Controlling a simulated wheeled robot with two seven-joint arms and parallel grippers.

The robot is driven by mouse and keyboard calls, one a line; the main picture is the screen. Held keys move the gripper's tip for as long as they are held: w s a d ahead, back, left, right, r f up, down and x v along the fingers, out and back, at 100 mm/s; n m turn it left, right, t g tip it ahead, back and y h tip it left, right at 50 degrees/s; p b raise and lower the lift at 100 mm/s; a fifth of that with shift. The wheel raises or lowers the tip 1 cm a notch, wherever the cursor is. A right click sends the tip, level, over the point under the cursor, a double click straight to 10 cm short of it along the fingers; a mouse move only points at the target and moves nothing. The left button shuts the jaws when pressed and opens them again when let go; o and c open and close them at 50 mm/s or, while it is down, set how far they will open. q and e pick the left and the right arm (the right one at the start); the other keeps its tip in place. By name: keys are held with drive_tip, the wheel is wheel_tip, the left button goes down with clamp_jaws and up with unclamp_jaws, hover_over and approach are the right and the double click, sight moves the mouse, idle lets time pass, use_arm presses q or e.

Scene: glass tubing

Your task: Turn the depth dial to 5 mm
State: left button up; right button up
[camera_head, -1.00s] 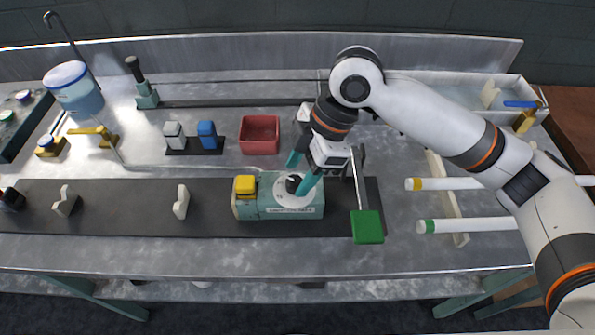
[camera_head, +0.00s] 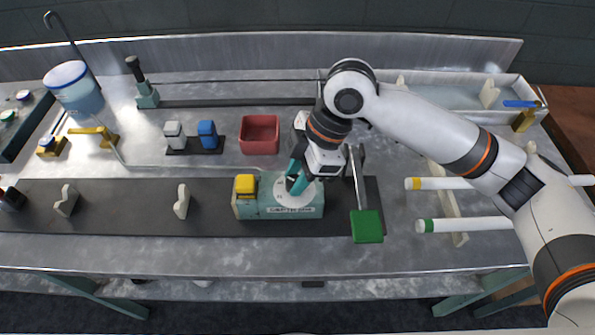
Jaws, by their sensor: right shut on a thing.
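The depth dial is a dark knob (camera_head: 292,180) on a round white plate (camera_head: 294,202) on top of the teal depth box (camera_head: 257,206). The box stands on the dark strip on the bench and carries a yellow block (camera_head: 245,185) at its left. My right gripper (camera_head: 296,184) comes down from above with teal fingers and is shut on the knob. The fingers hide part of the knob and plate, so the dial's reading cannot be made out. My left gripper is not in view.
A green paddle (camera_head: 367,226) on a metal arm stands right of the box. A red bin (camera_head: 260,135) and a blue block (camera_head: 207,135) are behind it. White tubes (camera_head: 465,224) lie at the right. The strip left of the box holds pale V-shaped supports (camera_head: 181,202).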

drive_tip(key=m+t+p, duration=0.1)
drive_tip(key=m+p, duration=0.2)
drive_tip(key=p, duration=0.2)
drive_tip(key=m+t+p, duration=0.1)
drive_tip(key=m+p, duration=0.2)
drive_tip(key=p, duration=0.2)
drive_tip(key=m+t+p, duration=0.1)
drive_tip(key=m+p, duration=0.2)
drive_tip(key=p, duration=0.2)
drive_tip(key=shift+s+a+r+m+t+h, duration=0.1)
drive_tip(key=shift+s+r+m+t+h, duration=0.2)
drive_tip(key=shift+r+m+t, duration=0.1)
drive_tip(key=shift+f+m+t+h+p, duration=0.3)
drive_tip(key=shift+m+p, duration=0.8)
drive_tip(key=shift+p, duration=0.15)
drive_tip(key=o, duration=1)
drive_tip(key=shift+c, duration=0.2)
drive_tip(key=b+v, duration=0.2)
drive_tip(key=v, duration=1)
drive_tip(key=shift+f, duration=0.1)
